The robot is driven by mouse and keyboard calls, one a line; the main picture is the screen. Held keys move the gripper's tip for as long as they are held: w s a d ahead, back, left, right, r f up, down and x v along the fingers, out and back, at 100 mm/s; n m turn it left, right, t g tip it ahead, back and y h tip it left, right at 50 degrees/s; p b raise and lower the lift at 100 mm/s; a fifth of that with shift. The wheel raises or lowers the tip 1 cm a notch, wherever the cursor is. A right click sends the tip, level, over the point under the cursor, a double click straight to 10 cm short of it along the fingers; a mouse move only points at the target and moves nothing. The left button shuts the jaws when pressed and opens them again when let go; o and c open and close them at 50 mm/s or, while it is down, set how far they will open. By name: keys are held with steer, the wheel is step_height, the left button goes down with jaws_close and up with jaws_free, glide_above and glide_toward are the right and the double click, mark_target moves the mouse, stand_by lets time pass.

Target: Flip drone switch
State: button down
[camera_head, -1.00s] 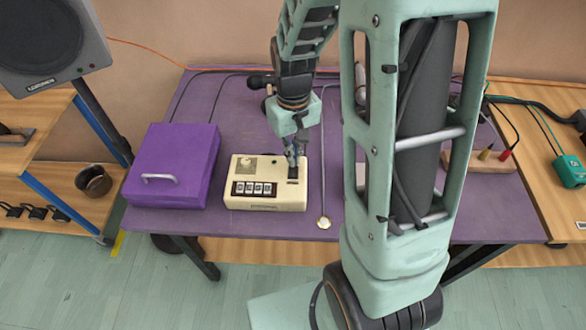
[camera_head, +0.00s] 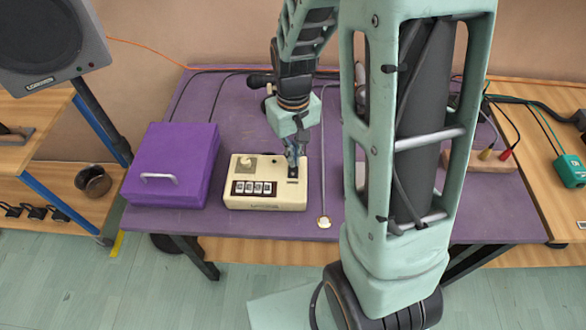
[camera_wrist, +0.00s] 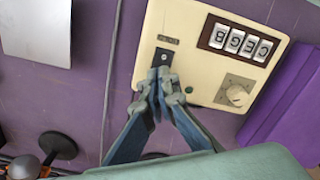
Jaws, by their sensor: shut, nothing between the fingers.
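The cream drone box (camera_head: 240,199) sits on the purple table, with a knob, a row of lettered keys and a dark switch plate at its right end. In the wrist view the box (camera_wrist: 185,30) shows its switch plate (camera_wrist: 163,57) right at my fingertips. My gripper (camera_head: 293,163) is shut and empty, pointing down at that plate; it also shows in the wrist view (camera_wrist: 159,80). The fingers cover part of the plate, so the switch lever and its position are hard to make out. I cannot tell whether the tips touch it.
A purple lidded box (camera_head: 172,165) with a handle stands left of the drone box. A thin rod with a round end (camera_head: 324,222) lies to its right. The purple table (camera_head: 225,110) has free room behind the drone box.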

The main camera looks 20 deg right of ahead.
steer(key=shift+f+b, duration=0.65)
steer(key=shift+f, duration=0.2)
stand_by(0.4)
steer(key=shift+r+p, duration=2.8)
steer(key=shift+r, duration=0.75)
